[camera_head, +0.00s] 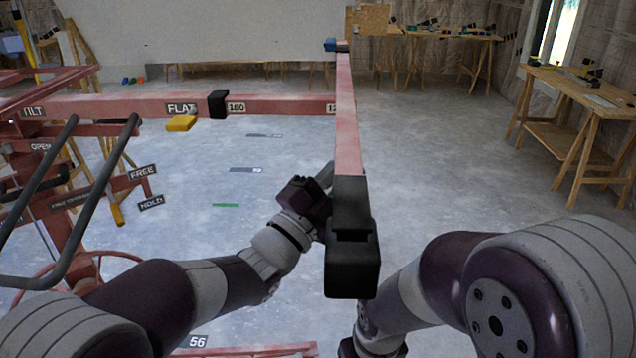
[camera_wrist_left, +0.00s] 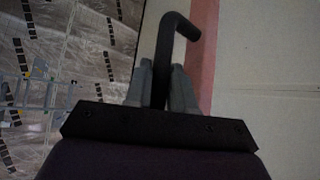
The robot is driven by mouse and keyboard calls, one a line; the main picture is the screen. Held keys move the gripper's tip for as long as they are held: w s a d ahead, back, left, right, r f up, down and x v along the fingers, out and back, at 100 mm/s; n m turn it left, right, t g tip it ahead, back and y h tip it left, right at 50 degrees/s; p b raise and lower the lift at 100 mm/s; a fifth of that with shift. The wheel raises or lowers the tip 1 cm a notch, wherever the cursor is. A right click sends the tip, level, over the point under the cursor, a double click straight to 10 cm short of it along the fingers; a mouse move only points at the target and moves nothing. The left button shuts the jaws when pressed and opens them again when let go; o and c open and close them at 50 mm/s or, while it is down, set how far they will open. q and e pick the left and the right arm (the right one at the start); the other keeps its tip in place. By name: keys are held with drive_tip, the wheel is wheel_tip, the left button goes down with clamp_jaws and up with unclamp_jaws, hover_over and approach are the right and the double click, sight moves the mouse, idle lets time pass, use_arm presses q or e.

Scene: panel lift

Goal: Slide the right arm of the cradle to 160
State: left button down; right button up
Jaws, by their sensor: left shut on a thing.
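The cradle's right arm (camera_head: 348,125) is a long red bar running from the back towards me, with a black end block (camera_head: 352,265). It crosses the red cross rail (camera_head: 285,106) beside a partly covered label that starts with 12. The 160 label (camera_head: 237,107) is further left on the rail, next to a black block (camera_head: 217,104). My left gripper (camera_head: 326,178) is partly hidden behind the right arm. In the left wrist view its fingers (camera_wrist_left: 165,85) are shut on a black bent handle (camera_wrist_left: 182,27), beside a red bar.
Left of the arm stand a red frame with FREE (camera_head: 143,172) and HOLD (camera_head: 151,202) labels and a black tubular bar (camera_head: 90,200). A yellow tab (camera_head: 181,123) hangs under FLAT. Wooden benches (camera_head: 577,110) stand right and behind. Grey floor is open at right.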

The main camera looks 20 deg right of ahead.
use_arm(q)
drive_tip(key=shift+w+f, duration=0.1)
drive_tip(key=shift+w, duration=0.05)
drive_tip(key=c, duration=1.1)
unclamp_jaws()
drive_tip(key=shift+a+f, duration=0.1)
drive_tip(key=shift+a, duration=0.1)
drive_tip(key=b+v, duration=0.4)
drive_tip(key=v, duration=0.8)
drive_tip(key=shift+s, duration=0.2)
